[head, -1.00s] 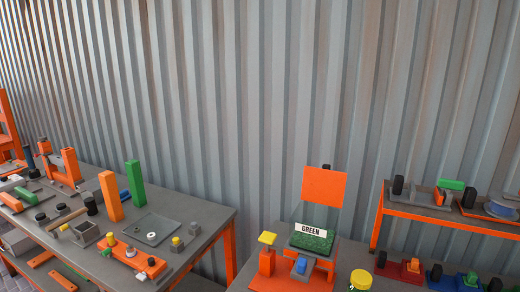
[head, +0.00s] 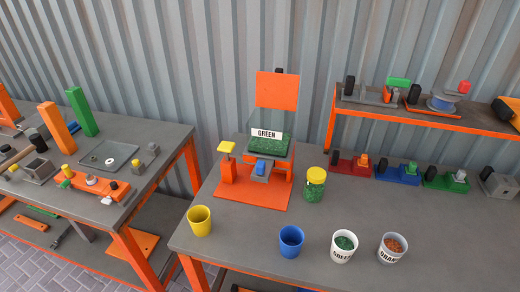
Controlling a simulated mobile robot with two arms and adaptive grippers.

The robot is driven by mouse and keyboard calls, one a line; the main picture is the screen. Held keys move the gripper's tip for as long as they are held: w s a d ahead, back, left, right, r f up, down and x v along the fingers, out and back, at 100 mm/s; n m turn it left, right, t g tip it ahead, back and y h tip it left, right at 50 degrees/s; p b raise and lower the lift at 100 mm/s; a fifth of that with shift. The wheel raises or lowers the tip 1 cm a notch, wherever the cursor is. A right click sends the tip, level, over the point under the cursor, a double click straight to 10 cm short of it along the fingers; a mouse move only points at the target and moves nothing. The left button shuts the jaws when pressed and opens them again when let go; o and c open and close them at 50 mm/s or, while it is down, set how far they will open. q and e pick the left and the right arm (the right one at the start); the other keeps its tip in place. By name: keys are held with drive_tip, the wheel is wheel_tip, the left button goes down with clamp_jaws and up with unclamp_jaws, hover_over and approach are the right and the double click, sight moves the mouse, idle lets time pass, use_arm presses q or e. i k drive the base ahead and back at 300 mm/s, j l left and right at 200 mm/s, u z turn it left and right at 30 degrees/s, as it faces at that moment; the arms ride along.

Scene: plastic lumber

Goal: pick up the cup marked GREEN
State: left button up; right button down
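The cup marked GREEN (head: 343,247) is a white cup with green granules in it, standing upright near the front of the right-hand table. Its label faces the camera. A second white cup (head: 392,248) with orange granules stands just to its right; its label is partly turned and seems to read ORANGE. A blue cup (head: 291,242) stands to its left and a yellow cup (head: 200,221) farther left. Neither of my grippers shows in the head view.
Behind the cups, an orange stand (head: 250,188) bears a clear hopper with a GREEN sign (head: 266,134). A yellow-lidded jar (head: 314,186) of green granules stands beside it. Coloured devices line the back right, below an orange shelf (head: 425,118). The tabletop's right front (head: 465,240) is clear.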

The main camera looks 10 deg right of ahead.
sight(344, 243)
drive_tip(key=z, duration=1.1)
